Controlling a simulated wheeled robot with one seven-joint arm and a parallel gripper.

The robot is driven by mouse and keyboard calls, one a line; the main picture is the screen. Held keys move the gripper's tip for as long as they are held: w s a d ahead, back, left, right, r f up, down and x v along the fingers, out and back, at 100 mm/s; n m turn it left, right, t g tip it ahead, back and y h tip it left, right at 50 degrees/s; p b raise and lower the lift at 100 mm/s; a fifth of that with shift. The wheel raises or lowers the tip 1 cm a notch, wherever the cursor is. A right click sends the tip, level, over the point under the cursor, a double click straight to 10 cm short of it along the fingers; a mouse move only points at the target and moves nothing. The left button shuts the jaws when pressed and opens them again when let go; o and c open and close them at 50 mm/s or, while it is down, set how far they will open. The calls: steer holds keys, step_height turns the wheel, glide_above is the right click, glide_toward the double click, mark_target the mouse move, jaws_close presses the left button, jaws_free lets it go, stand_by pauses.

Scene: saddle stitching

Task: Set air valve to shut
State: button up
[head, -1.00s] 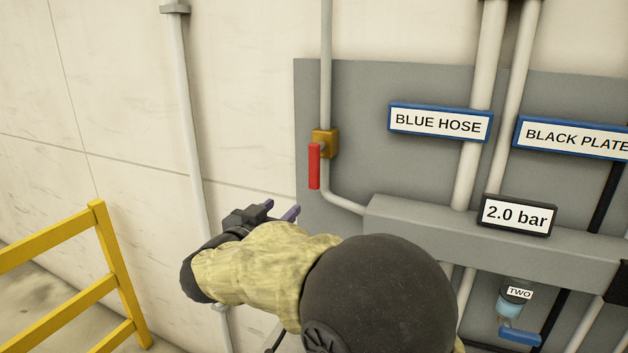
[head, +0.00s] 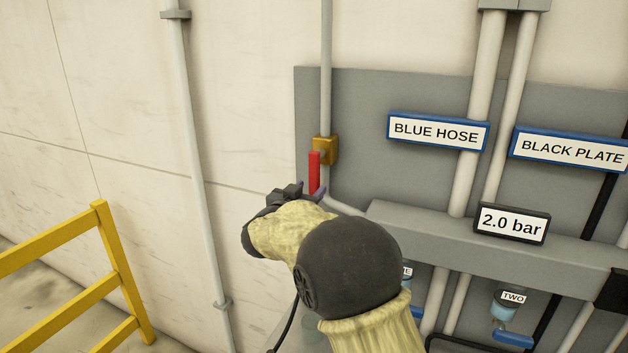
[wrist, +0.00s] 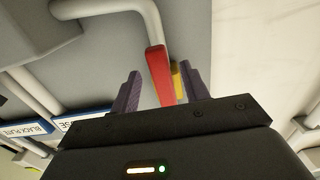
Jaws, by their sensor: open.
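The air valve is a brass-coloured body (head: 326,150) on a thin vertical pipe, with a red lever handle (head: 314,172) hanging straight down along the pipe. My gripper (head: 305,190) is at the lower end of the red handle in the head view. In the wrist view the red handle (wrist: 160,74) lies between the two purple fingers of my open gripper (wrist: 163,85), with gaps on both sides. The yellow valve body (wrist: 178,82) shows behind the handle, near the right finger. The head view does not show clearly whether a finger touches the handle.
Signs BLUE HOSE (head: 437,132) and BLACK PLATE (head: 570,150) are on the grey panel (head: 400,90). A 2.0 bar display (head: 512,223) sits on a grey beam (head: 420,228). A yellow railing (head: 110,250) stands at lower left. Bare wall lies left of the valve.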

mark_target(313, 186)
steer(key=shift+p+x, duration=0.4)
steer(key=shift+x, duration=1.35)
steer(key=shift+c, duration=0.4)
jaws_close()
steer(key=shift+d, duration=0.1)
